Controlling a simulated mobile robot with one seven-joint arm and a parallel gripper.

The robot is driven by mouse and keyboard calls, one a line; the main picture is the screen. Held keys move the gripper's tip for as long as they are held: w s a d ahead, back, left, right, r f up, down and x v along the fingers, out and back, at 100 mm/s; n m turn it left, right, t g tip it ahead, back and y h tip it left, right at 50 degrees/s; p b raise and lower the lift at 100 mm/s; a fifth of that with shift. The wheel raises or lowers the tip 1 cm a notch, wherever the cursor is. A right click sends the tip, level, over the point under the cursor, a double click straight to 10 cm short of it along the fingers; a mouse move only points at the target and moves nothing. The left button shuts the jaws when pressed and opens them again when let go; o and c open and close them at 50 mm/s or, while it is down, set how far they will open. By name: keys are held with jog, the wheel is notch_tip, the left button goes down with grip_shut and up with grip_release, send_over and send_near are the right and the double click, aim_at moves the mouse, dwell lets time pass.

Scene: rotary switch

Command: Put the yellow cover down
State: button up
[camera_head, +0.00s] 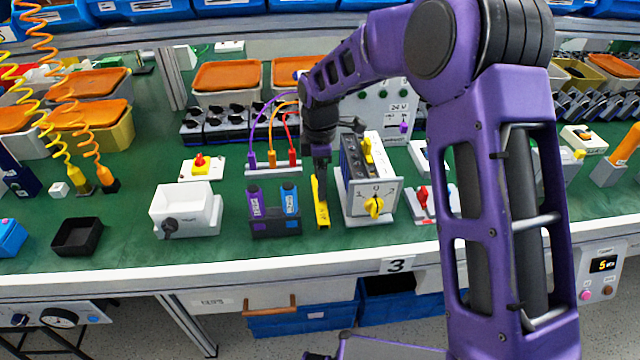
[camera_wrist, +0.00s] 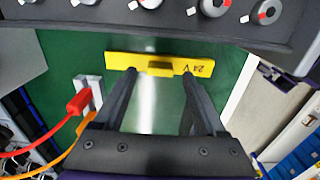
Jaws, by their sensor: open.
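The yellow cover (camera_head: 321,214) is a narrow bar on the green table top, just left of the rotary switch box (camera_head: 372,190). In the wrist view the cover (camera_wrist: 120,60) lies lengthwise across the picture, marked "24 V", with a small darker block at its middle. My gripper (camera_head: 321,172) points down at the cover. In the wrist view my gripper (camera_wrist: 160,77) is open, its two fingertips apart at the cover's near edge, either side of the block. The cover seems to rest flat; whether the fingers touch it is unclear.
A holder with purple and blue pieces (camera_head: 274,210) stands close to the left of the cover. Behind it is a strip with purple, orange and red plugs (camera_head: 273,167). A white box (camera_head: 186,210) stands further left. The table's front edge (camera_head: 300,265) is near.

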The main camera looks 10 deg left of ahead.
notch_tip(320, 180, up, 10)
jog(key=p, duration=0.1)
jog(key=shift+r, duration=0.1)
dwell(0.4)
